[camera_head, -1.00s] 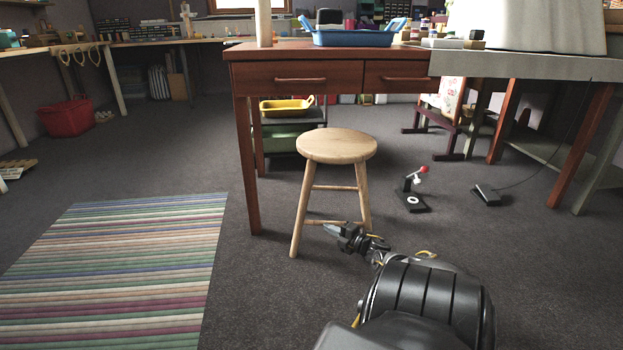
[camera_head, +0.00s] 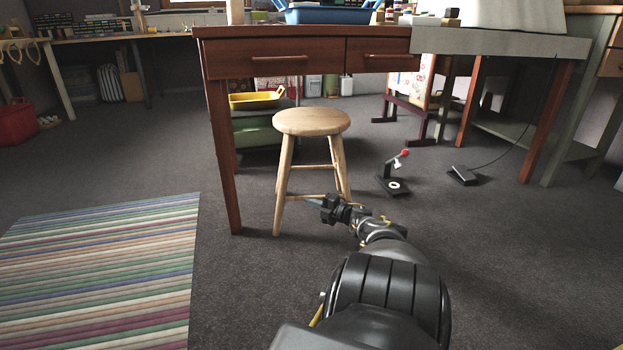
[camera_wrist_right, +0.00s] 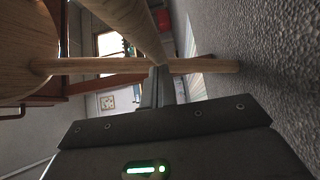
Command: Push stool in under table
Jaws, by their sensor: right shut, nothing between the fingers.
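The round wooden stool (camera_head: 312,122) stands upright on the carpet at the front edge of the brown table (camera_head: 250,44), below its drawers. Part of the seat appears to be under the drawer front; exactly how far I cannot tell. My right gripper (camera_head: 312,202) is shut and empty, low by the stool's front legs. Whether it touches a leg is not clear. In the right wrist view the stool's legs and rungs (camera_wrist_right: 95,65) fill the upper part close to the gripper, with the seat (camera_wrist_right: 22,45) at the left. My left gripper is not in view.
A striped rug (camera_head: 110,270) lies at left. A yellow basket (camera_head: 256,99) sits on a low shelf behind the stool. A black device with a red knob (camera_head: 394,180) and a pedal (camera_head: 463,175) are on the floor at right. Carpet under the table is mostly clear.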

